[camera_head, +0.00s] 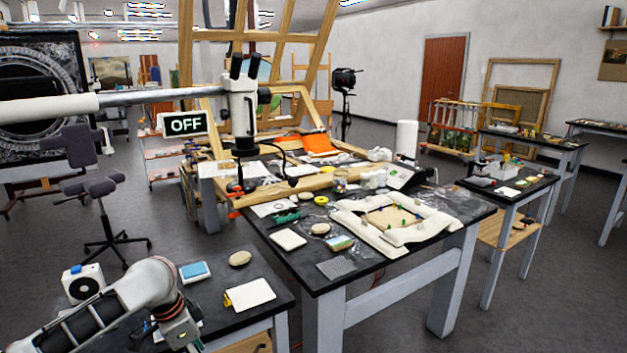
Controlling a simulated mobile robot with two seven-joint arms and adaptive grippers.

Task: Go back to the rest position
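My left arm comes in from the lower left and bends down over the small dark side table (262,318). The end of that arm, with my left gripper (184,338), is low at the picture's bottom edge, left of a cream pad (249,294). Its fingers cannot be made out, so I cannot see whether it is open, shut or holding anything. My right arm and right gripper are not in view.
A blue-and-white box (195,272), a tan oval (240,258) and a white device (83,284) are near my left arm. The main worktable (300,262) holds a framed fragment on a cream cushion (350,222). A microscope boom (150,97) crosses above.

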